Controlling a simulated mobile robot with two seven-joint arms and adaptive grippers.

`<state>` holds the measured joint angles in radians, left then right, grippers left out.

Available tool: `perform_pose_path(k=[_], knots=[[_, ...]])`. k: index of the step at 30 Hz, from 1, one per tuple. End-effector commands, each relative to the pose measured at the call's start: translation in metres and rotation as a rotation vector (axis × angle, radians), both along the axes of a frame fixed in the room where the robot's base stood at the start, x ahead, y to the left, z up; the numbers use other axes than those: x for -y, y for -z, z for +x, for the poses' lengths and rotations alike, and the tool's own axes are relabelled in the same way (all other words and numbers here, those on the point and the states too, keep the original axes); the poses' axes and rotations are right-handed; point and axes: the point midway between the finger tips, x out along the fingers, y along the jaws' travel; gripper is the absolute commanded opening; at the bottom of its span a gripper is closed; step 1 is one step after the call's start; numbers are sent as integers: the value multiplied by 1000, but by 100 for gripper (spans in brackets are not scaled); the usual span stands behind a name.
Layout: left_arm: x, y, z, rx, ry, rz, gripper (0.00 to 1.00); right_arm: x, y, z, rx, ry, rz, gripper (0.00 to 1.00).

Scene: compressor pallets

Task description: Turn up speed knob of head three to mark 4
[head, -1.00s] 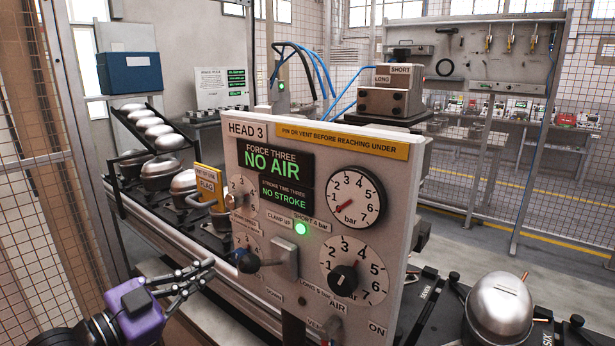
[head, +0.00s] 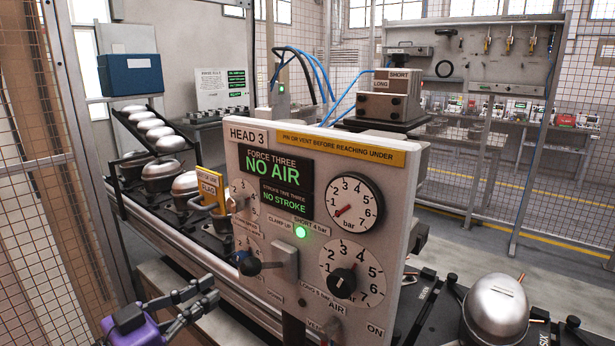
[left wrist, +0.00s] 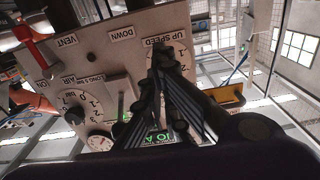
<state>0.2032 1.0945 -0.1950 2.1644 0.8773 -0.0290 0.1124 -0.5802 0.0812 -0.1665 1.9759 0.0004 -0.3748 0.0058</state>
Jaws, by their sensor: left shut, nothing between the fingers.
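The panel marked HEAD 3 (head: 330,160) stands in the middle of the head view. Two numbered dials, an upper left dial (head: 241,192) and a lower left dial (head: 243,240), show on its left side, partly hidden. Their small labels are hard to read there. In the left wrist view the UP SPEED label (left wrist: 166,40) is at the top, beside a dial mostly hidden behind my fingers. I cannot tell its knob's setting. My left gripper (head: 208,292) is shut and empty, left of the panel's lower left edge; its fingertips (left wrist: 163,55) overlap the dial in the wrist view.
A ball-ended lever (head: 249,266) sticks out near the lower left dial. A yellow flag (head: 211,186) stands at the panel's left edge. A pressure gauge (head: 352,205) and another knob (head: 343,283) are on the right. A green lamp (head: 300,232) is lit.

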Motion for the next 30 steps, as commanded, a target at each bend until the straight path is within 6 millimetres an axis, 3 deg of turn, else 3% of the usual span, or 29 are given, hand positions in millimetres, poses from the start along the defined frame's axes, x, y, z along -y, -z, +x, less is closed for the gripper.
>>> perform_pose_path(k=[10, 16, 30], knots=[[25, 2, 31, -5, 1, -9, 0, 2, 12, -10, -18, -1, -5, 40], [37, -1, 47, -3, 0, -7, 0, 4, 4, -4, -3, 1, -7, 40], [43, 0, 53, -4, 2, -6, 0, 2, 4, -3, -3, 3, -2, 40]])
